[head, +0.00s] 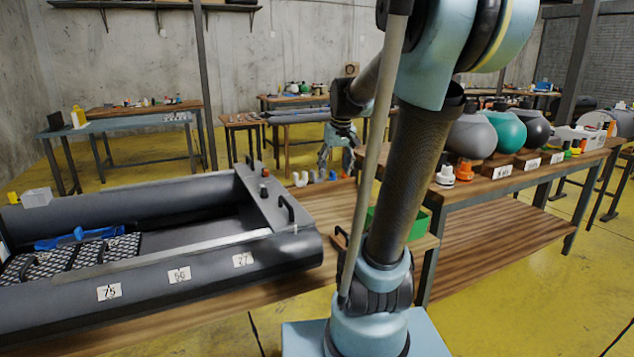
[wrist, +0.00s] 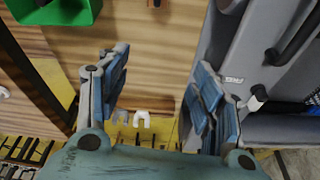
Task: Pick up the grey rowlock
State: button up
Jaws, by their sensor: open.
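Several small U-shaped rowlocks stand in a row on the wooden table beyond the boat's end. In the head view a white rowlock (head: 301,179) is leftmost, with the grey rowlock (head: 316,177) to its right, then a blue and an orange one. In the wrist view the grey rowlock (wrist: 121,117) is low, left of the white rowlock (wrist: 141,118). My gripper (wrist: 162,65) is open and empty, its two blue fingers wide apart over the wood. In the head view my gripper (head: 327,156) is small and partly hidden behind my arm.
The dark grey inflatable boat (head: 290,246) fills the left of the table and the right of the wrist view (wrist: 235,80). A green bin (head: 384,224) stands beside my arm; it is top left in the wrist view (wrist: 58,12). Bare wood lies between.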

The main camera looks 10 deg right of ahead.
jog(key=w+r, duration=0.2)
jog(key=w, duration=0.8)
jog(key=n+t, duration=0.1)
jog(key=n, duration=0.1)
send_over(317, 179)
jog(key=s, duration=0.2)
jog(key=shift+y, duration=0.4)
jog(key=f, duration=1.6)
jog(key=shift+w+d+f, duration=0.1)
jog(key=shift+d+f, duration=0.05)
jog(key=shift+d, duration=0.05)
jog(key=shift+x, duration=2.8)
jog(key=shift+d, duration=0.15)
jog(key=c, duration=0.7)
